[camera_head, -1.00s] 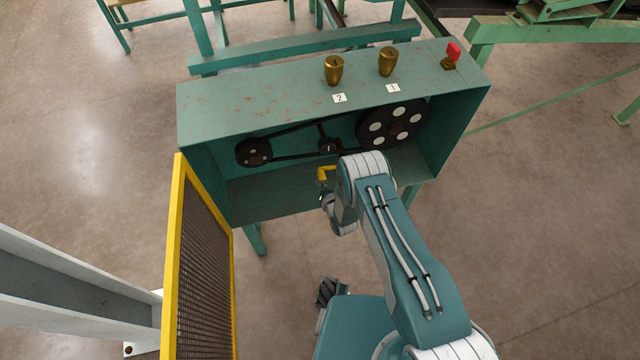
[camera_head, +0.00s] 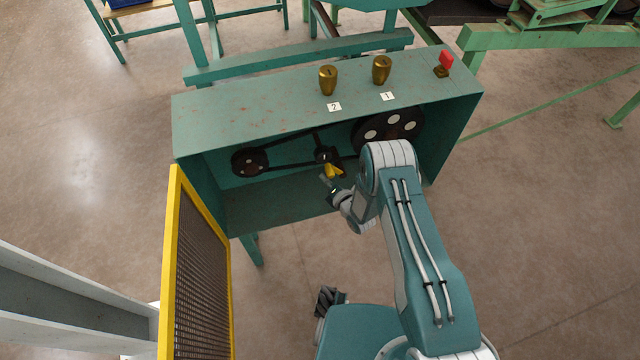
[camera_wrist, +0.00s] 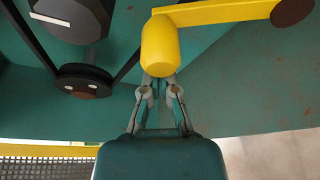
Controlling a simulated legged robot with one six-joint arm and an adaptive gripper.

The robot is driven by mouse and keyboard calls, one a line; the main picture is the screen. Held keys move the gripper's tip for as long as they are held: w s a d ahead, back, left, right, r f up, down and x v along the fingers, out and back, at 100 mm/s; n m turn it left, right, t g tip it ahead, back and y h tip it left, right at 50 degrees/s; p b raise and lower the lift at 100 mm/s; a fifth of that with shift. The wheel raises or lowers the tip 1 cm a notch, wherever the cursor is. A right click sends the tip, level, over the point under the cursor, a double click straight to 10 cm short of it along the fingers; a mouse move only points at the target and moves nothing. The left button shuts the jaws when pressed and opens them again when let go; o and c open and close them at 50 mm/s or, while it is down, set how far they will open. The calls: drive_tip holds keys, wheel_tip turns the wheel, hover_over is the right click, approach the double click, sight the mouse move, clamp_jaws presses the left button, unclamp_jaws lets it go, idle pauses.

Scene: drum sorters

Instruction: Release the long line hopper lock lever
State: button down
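The yellow lever (camera_wrist: 161,45) is in the upper middle of the wrist view, with a thick rounded grip. Its flat arm runs right to a dark brown round pivot (camera_wrist: 292,11). My gripper (camera_wrist: 160,82) is just below the grip, its fingers a small gap apart. The grip covers the fingertips, so I cannot tell whether they hold it or only touch it. In the head view the lever (camera_head: 333,171) shows small inside the green hopper-end housing (camera_head: 250,115). My gripper (camera_head: 326,183) is at its lower left, and my arm hides part of the housing.
Belt pulleys (camera_head: 250,161) sit left and right of the lever; a belt and dark pulley (camera_wrist: 84,82) are close left of my gripper. A yellow-framed mesh door (camera_head: 202,270) stands open at left. Brass knobs (camera_head: 328,80) and a red switch (camera_head: 445,62) are on top.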

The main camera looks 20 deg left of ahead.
drive_tip(key=shift+w+d+r+m+y, duration=0.3)
drive_tip(key=shift+d+r+m, duration=0.2)
drive_tip(key=shift+m, duration=0.1)
drive_tip(key=shift+w+d+r+m+y, duration=0.2)
drive_tip(key=shift+w+d+r+m, duration=0.2)
drive_tip(key=shift+m, duration=0.2)
drive_tip(key=shift+w+d+r+m+t+y, duration=0.15)
drive_tip(key=shift+w+d+r+m, duration=0.15)
drive_tip(key=shift+d+m, duration=0.2)
drive_tip(key=shift+w+d+r+m+t+y, duration=0.15)
drive_tip(key=shift+w+d+m+y, duration=0.1)
drive_tip(key=shift+d+m, duration=0.25)
drive_tip(key=shift+w+d+r+m+y, duration=0.1)
drive_tip(key=shift+w+d+r+m, duration=0.25)
drive_tip(key=shift+d, duration=0.25)
drive_tip(key=shift+w+d, duration=0.15)
